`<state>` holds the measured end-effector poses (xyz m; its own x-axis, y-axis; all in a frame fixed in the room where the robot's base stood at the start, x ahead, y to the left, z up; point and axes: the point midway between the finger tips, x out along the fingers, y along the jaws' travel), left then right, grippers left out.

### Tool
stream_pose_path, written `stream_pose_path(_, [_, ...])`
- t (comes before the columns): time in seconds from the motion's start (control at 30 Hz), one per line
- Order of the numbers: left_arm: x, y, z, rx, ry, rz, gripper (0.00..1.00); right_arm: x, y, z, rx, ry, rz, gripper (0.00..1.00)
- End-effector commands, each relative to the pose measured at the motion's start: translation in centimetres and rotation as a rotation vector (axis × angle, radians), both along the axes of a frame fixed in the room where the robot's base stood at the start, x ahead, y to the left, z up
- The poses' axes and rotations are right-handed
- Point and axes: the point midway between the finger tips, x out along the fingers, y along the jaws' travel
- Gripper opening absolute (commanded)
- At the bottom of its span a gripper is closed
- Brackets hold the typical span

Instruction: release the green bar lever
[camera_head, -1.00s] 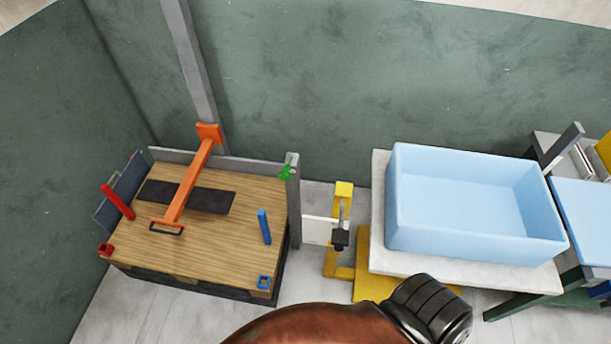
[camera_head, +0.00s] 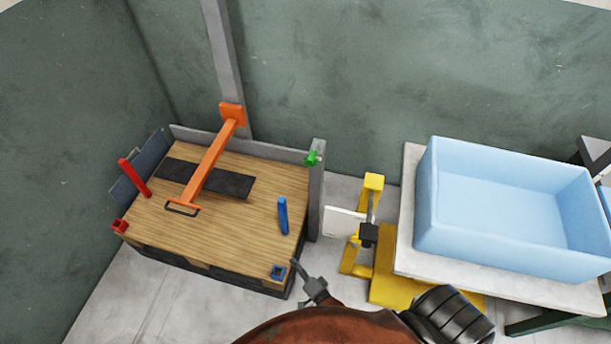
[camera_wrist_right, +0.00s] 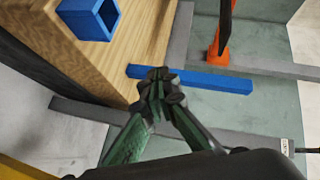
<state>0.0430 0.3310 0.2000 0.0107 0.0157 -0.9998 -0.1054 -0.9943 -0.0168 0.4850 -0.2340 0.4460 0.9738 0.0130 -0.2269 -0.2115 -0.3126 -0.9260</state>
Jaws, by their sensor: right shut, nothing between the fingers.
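The green bar lever (camera_head: 312,157) is a small green piece at the top of the grey post on the right side of the wooden-topped press table (camera_head: 230,240). My right gripper (camera_head: 297,266) is beside the table's front right corner, below the green lever in the picture and apart from it. In the right wrist view its dark fingers (camera_wrist_right: 160,88) meet at the tips with nothing between them. I cannot make out the green lever in that view. My left gripper is not in view.
A blue bar (camera_head: 283,215) stands on the tabletop, with a blue square socket (camera_head: 278,272) at the corner. An orange arm (camera_head: 212,165) spans a black strip (camera_head: 235,185). A yellow stand (camera_head: 372,190) and a light blue tub (camera_head: 470,240) are to the right.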

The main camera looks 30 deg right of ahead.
Motion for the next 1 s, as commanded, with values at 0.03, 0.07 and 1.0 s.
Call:
stream_pose_path(0.03, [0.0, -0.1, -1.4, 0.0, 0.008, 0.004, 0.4, 3.4, 0.3, 4.0, 0.173, -0.155, -0.081, 0.0])
stream_pose_path(0.07, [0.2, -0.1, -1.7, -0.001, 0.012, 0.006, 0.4, 5.0, 0.1, 7.1, 0.293, -0.254, -0.13, 0.0])
stream_pose_path(1.0, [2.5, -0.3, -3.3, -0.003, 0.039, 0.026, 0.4, 5.9, -7.7, 29.0, 1.555, -1.208, -0.377, 0.0])
